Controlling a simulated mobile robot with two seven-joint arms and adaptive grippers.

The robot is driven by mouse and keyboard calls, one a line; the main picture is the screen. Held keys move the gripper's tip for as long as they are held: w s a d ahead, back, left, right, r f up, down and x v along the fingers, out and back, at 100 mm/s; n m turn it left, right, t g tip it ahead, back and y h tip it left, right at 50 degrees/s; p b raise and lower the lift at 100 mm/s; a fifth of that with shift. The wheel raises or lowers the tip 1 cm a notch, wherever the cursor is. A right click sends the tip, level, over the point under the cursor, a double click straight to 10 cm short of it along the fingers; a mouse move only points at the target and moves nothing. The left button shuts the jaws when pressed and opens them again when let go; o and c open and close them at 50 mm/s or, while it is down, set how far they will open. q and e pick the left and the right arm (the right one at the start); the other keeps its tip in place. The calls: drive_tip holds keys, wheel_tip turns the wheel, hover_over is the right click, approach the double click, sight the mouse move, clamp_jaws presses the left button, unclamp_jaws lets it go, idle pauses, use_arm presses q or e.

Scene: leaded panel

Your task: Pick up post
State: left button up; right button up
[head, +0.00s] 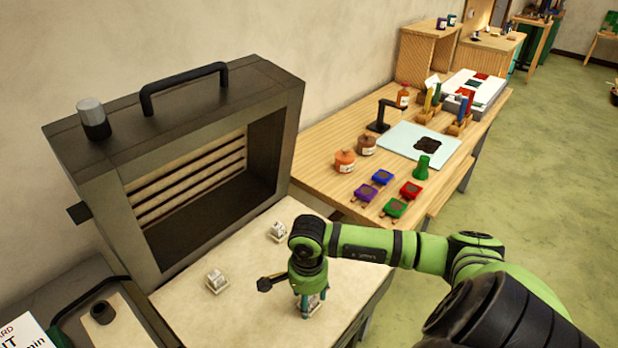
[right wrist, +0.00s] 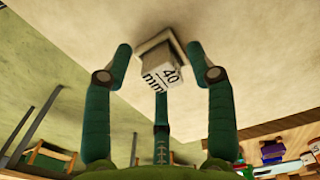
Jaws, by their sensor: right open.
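A small white post (right wrist: 164,72) marked "40 mm" stands on a square base on the pale tabletop. In the right wrist view it lies between the spread fingers of my right gripper (right wrist: 160,56), with gaps on both sides. In the head view my right gripper (head: 310,304) points down over this post, which is mostly hidden by the fingers. Two similar white posts, one at left (head: 216,281) and one farther back (head: 278,231), stand on the same pale surface. My left gripper is not in view.
A large dark open-fronted box (head: 190,150) with a top handle stands behind the posts. A wooden bench (head: 330,135) at the right holds coloured blocks, jars and a pale blue mat (head: 400,140). A dark tray with a cup (head: 102,312) is at lower left.

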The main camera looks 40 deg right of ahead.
clamp_jaws()
